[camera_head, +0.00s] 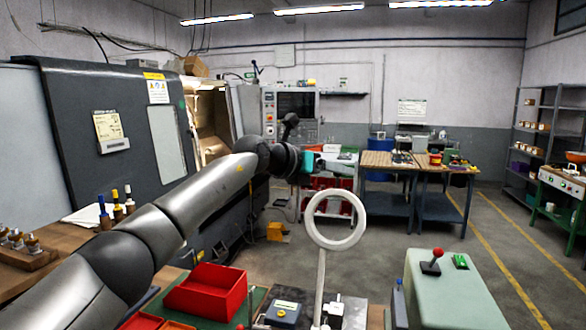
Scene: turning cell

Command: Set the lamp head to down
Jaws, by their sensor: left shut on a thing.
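The lamp head (313,222) is a white ring on a thin pale stem (320,280), in the middle of the head view. The ring stands nearly upright, with its open face toward me. My left arm comes in from the left, and my left gripper (318,166) is at the upper left of the ring, with a teal part showing at its end. My right gripper is not in view.
A red bin (208,292) and a small boxed device (284,312) are on the bench below the arm. A pale green machine (452,285) with a red-knobbed lever stands at right. A grey lathe enclosure (75,125) is at left. Workbenches (388,209) stand behind; open floor lies at right.

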